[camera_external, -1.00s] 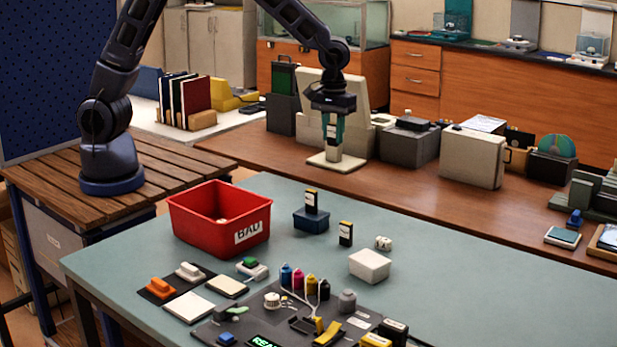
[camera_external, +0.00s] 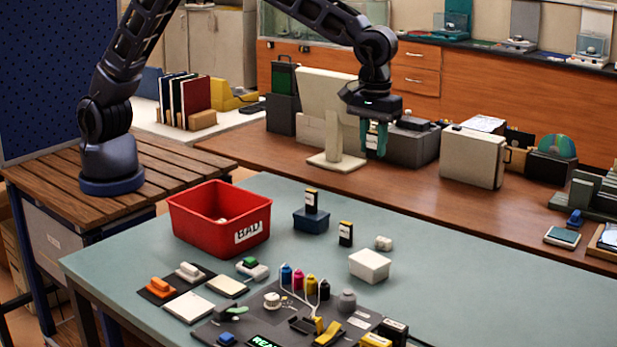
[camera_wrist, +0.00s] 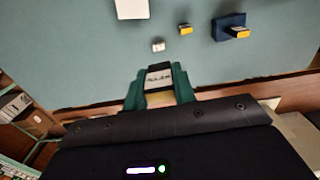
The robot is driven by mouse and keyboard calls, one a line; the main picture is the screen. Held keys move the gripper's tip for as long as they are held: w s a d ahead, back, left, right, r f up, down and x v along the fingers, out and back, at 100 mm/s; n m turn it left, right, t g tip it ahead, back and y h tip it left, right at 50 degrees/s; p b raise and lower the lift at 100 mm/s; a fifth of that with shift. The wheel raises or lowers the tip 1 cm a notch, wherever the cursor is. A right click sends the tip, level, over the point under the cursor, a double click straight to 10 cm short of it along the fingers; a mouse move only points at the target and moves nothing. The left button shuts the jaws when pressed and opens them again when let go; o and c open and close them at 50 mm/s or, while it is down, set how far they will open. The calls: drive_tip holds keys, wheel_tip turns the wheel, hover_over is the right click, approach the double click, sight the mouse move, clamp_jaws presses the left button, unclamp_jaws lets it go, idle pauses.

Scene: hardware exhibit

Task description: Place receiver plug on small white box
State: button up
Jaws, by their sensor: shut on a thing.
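My gripper (camera_external: 374,152) hangs high above the far side of the green table, its green fingers pointing down. In the wrist view, its fingers (camera_wrist: 159,92) are shut on a small piece with a white label and dark edges, which I take to be the receiver plug (camera_wrist: 159,76). Its lower part is hidden between the fingers. The small white box (camera_external: 370,265) sits on the green table, below and nearer the camera than my gripper. It also shows at the top of the wrist view (camera_wrist: 132,8). Its visible top is bare.
A small white piece (camera_external: 384,243) and a black-and-yellow block (camera_external: 346,234) stand near the white box. Another such block (camera_external: 312,200) stands on a blue box (camera_external: 311,220). A red bin (camera_external: 195,225) is at left. The table right of the white box is clear.

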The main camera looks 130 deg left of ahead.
hover_over(370, 258)
wheel_tip(370, 258, down, 19)
drive_tip(key=shift+d, duration=0.1)
idle(0.6)
drive_tip(key=shift+f, duration=0.1)
drive_tip(key=o, duration=0.9)
drive_tip(key=shift+o, duration=0.2)
